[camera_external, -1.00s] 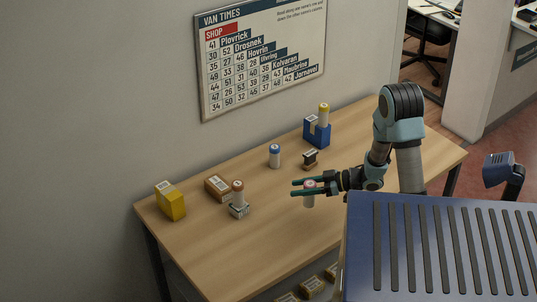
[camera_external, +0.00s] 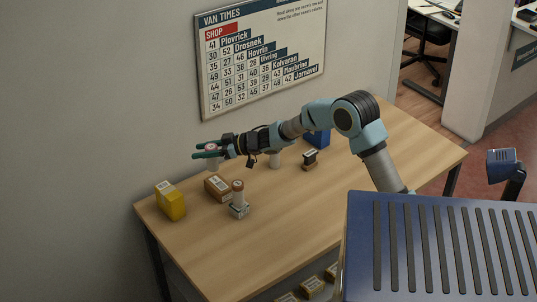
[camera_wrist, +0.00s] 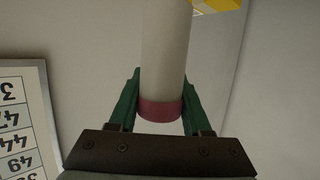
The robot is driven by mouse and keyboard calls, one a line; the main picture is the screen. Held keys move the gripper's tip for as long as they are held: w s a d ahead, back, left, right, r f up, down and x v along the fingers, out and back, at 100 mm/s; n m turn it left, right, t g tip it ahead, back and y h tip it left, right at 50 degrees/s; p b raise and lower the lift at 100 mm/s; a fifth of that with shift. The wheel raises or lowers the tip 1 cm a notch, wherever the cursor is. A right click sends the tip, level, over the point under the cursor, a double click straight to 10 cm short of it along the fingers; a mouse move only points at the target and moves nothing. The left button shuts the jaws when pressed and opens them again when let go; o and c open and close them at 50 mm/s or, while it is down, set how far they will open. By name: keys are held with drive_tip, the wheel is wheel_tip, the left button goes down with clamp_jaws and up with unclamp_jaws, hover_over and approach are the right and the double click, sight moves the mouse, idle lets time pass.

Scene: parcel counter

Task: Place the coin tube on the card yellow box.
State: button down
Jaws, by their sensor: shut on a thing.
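My gripper (camera_external: 207,150) is shut on a pale coin tube (camera_external: 211,148) with a reddish end, held high above the back of the table. In the wrist view the tube (camera_wrist: 166,50) stands between the green fingers, its dark red band (camera_wrist: 160,109) near the palm. The yellow box (camera_external: 171,202) sits at the table's left end with a white label on top. It is below and to the left of my gripper, apart from the tube. A yellow corner of it (camera_wrist: 215,5) shows at the top of the wrist view.
A brown box (camera_external: 217,187) lies right of the yellow box. A tube with a brown cap (camera_external: 238,192) stands on a small grey-white box (camera_external: 239,211). A small dark-topped brown item (camera_external: 309,160) and a partly hidden blue holder (camera_external: 319,138) are farther right. The front table (camera_external: 290,230) is clear.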

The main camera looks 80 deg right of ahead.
drive_tip(key=w+a+r, duration=0.3)
drive_tip(key=w, duration=0.4)
drive_tip(key=w+a+r, duration=0.2)
drive_tip(key=w+a, duration=0.1)
drive_tip(key=w, duration=0.3)
drive_tip(key=h+p, duration=0.1)
hover_over(160, 189)
drive_tip(key=shift+m, duration=0.4)
wheel_tip(160, 189, down, 10)
drive_tip(key=shift+d+r, duration=0.1)
drive_tip(key=shift+r, duration=0.1)
drive_tip(key=shift+f, duration=0.2)
drive_tip(key=shift+c, duration=1.8)
unclamp_jaws()
drive_tip(key=shift+r, duration=0.1)
